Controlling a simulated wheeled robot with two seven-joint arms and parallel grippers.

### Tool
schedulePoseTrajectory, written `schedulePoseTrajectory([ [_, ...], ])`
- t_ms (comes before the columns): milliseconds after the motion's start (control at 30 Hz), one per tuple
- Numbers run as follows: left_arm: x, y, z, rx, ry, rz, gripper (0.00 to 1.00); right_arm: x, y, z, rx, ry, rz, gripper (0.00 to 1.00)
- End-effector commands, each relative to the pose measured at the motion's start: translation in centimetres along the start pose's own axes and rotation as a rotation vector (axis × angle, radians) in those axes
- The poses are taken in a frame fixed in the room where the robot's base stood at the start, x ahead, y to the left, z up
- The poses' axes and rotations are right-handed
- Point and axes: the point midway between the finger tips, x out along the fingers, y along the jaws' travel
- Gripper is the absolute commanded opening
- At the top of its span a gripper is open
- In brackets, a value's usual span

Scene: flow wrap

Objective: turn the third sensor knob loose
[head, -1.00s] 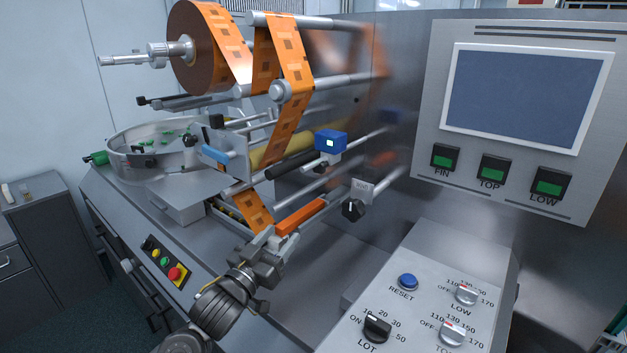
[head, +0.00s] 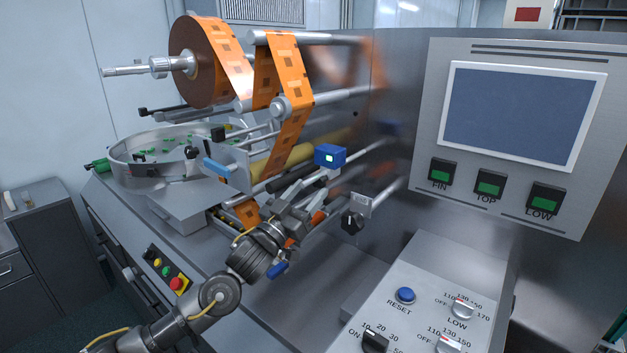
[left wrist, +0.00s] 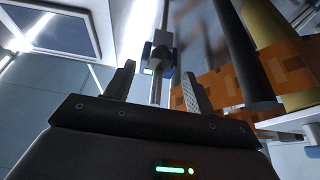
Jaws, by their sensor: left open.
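A blue sensor (head: 330,156) with a lit green window sits on a rod beside the orange film. In the left wrist view, the sensor (left wrist: 160,57) shows ahead between my two fingers, beyond their tips. In the left wrist view, the fingers of my left gripper (left wrist: 158,88) stand apart. My right gripper is not in view.
Orange film (head: 288,110) runs down close to my left gripper. A black knob (head: 352,222) on a plate sits to its right. A control panel (head: 400,320) with dials is at lower right. A button box (head: 167,270) is at left.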

Motion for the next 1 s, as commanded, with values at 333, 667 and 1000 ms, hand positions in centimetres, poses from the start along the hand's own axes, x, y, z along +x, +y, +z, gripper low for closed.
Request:
schedulePoseTrajectory([
  [333, 2.7, 0.0, 0.0, 0.0, 0.0, 0.0, 0.55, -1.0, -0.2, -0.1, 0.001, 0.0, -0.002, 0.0],
  [667, 2.7, 0.0, 0.1, 0.0, 0.0, 0.0, 0.41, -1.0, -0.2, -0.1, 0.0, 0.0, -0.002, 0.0],
  [1000, 2.7, 0.1, 0.0, -0.011, 0.0, -0.004, 0.09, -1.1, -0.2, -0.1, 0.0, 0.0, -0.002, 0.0],
])
